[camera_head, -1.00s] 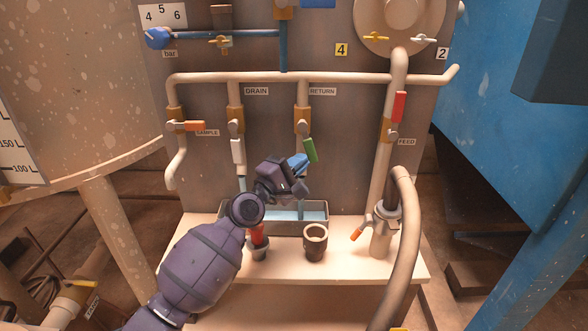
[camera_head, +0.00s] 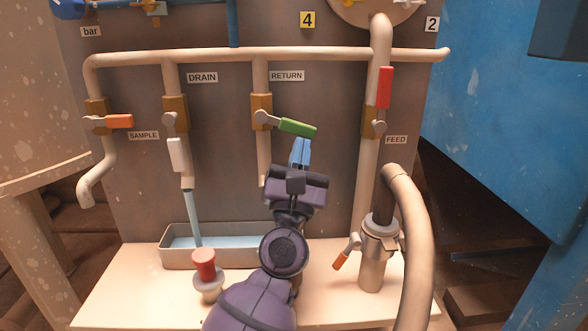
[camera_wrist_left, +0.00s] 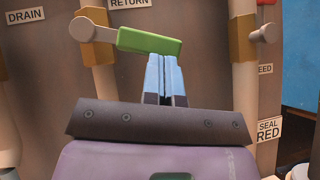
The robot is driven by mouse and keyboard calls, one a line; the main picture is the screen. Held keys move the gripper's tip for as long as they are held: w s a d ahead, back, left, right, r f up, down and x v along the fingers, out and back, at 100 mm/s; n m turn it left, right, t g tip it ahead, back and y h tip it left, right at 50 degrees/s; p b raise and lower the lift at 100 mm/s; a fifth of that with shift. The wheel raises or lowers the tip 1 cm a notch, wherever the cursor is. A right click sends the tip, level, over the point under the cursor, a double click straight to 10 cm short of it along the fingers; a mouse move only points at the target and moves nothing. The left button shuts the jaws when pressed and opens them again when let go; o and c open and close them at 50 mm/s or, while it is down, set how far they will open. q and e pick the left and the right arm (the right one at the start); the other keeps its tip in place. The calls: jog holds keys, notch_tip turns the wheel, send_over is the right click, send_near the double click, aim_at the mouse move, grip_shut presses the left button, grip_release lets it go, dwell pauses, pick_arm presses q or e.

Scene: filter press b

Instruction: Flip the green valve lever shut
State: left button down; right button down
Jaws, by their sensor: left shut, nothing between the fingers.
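The green valve lever (camera_head: 298,128) is on the valve of the pipe labelled RETURN. It points right and tilts slightly down, nearly crosswise to the vertical pipe. It also shows in the left wrist view (camera_wrist_left: 150,44). My left gripper (camera_head: 301,145) is shut and empty, with its blue fingertips just under the lever's outer part. In the left wrist view the fingertips (camera_wrist_left: 166,58) meet the lever's lower edge; whether they touch it I cannot tell for certain. My right gripper is not in view.
A white lever (camera_head: 179,155) hangs on the DRAIN pipe, with water running into a grey tray (camera_head: 175,257). An orange lever (camera_head: 120,121) is at SAMPLE and a red lever (camera_head: 385,88) at FEED. A red-topped item (camera_head: 204,264) and a thick hose (camera_head: 416,250) flank my left arm.

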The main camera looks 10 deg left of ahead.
pick_arm(q)
jog(key=shift+w+d+r+n+y+b, duration=0.1)
jog(key=shift+d+r+n+y+b, duration=0.1)
jog(key=shift+r+n+y, duration=0.4)
jog(key=shift+d+r+n+y+b, duration=0.1)
jog(key=shift+d+r+n+y, duration=0.15)
jog(key=shift+n+y, duration=0.65)
jog(key=shift+w+d+r+n+y+b, duration=0.1)
jog(key=shift+d+r+n+y, duration=0.2)
jog(key=shift+n+y, duration=0.45)
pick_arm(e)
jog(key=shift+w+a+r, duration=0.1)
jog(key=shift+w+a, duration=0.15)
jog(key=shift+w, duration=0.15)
pick_arm(q)
jog(key=shift+a, duration=0.1)
